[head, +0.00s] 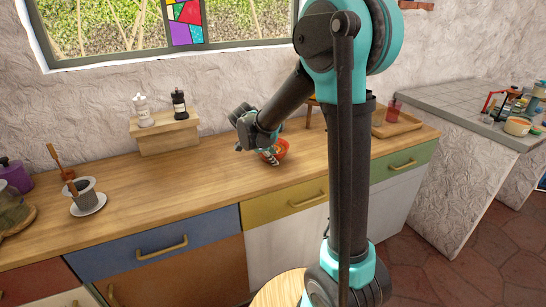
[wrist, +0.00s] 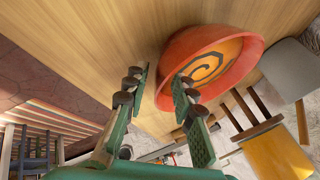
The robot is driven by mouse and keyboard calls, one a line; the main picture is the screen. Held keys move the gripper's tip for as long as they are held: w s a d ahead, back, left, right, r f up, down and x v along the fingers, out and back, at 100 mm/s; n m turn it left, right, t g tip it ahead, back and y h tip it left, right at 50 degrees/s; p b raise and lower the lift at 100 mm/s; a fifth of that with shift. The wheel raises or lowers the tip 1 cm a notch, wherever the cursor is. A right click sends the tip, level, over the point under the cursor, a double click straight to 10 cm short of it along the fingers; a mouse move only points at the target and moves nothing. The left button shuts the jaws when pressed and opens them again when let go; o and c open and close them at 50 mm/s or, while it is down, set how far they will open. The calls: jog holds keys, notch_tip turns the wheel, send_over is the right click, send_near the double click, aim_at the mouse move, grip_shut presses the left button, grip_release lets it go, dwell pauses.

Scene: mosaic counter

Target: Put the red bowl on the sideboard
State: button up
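The red bowl (head: 283,148) sits on the wooden top of a long cabinet (head: 215,190) with coloured drawers, partly hidden by my gripper (head: 269,156). In the wrist view the bowl (wrist: 208,60) shows an orange inside with a dark spiral. My gripper (wrist: 161,75) also shows there, open, its two fingers apart at the bowl's near rim. One finger is on the outer side and the other overlaps the bowl's inside. I cannot tell if either touches it. Which surface is the sideboard is not clear.
A wooden riser (head: 165,135) with two shakers stands at the back. A grey cup (head: 85,190) on a saucer is at left. A wooden tray (head: 408,126) with a red glass is at right. A tiled counter (head: 450,105) stands farther right.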

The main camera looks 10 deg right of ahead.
jog(key=v, duration=1.2)
jog(key=s+d+f+n+y, duration=0.2)
jog(key=s+d+f+n, duration=0.4)
jog(key=s+f+n, duration=0.2)
jog(key=s+d+f+n+y, duration=0.3)
jog(key=s+d+f+n, duration=0.3)
jog(key=s, duration=0.8)
notch_tip(320, 180, down, 3)
jog(key=n, duration=0.5)
jog(key=shift+s+n, duration=0.2)
jog(key=shift+n, duration=0.2)
